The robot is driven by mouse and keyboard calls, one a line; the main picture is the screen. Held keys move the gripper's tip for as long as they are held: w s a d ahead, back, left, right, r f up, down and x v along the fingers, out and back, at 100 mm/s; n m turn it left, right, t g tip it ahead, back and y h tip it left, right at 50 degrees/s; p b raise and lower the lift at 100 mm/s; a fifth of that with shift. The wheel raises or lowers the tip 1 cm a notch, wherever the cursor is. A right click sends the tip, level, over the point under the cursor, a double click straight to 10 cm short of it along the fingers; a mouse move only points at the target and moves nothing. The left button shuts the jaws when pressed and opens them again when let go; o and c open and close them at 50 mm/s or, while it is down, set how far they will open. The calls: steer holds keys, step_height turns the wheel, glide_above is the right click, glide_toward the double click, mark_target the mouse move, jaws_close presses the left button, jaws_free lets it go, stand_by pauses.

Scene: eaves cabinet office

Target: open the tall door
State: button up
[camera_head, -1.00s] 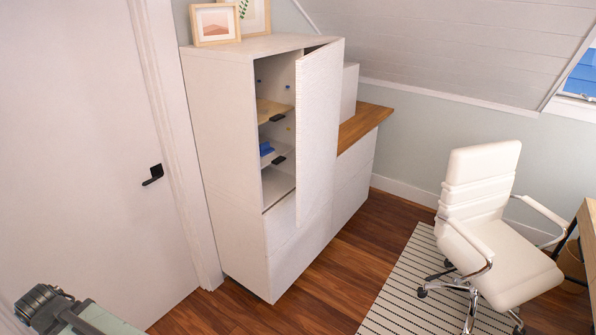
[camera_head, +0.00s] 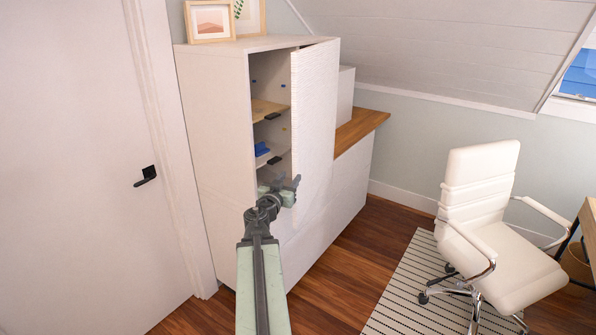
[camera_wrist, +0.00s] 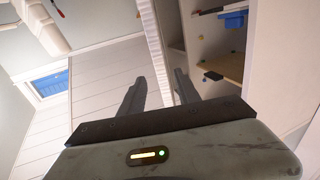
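The tall door (camera_head: 314,115) is the white textured upper door of the white cabinet (camera_head: 212,115). It stands partly open, with shelves visible behind it. My gripper (camera_head: 290,186) is at the lower part of the door's free edge. In the wrist view, the door's edge (camera_wrist: 152,45) runs between the two fingers of my gripper (camera_wrist: 158,88). The fingers are apart, one on each side of the door, and look open rather than clamped. Whether either finger touches the door is unclear.
Picture frames (camera_head: 209,21) stand on the cabinet top. A low cabinet with a wooden top (camera_head: 359,128) adjoins it on the right. A white office chair (camera_head: 478,215) stands on a striped rug (camera_head: 400,290). A closed room door (camera_head: 90,160) is at left. Wooden floor between is clear.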

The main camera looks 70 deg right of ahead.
mark_target(296, 172)
steer(key=shift+s+d, duration=0.1)
steer(key=shift+d, duration=0.45)
steer(key=d, duration=0.6)
jaws_close()
stand_by(0.8)
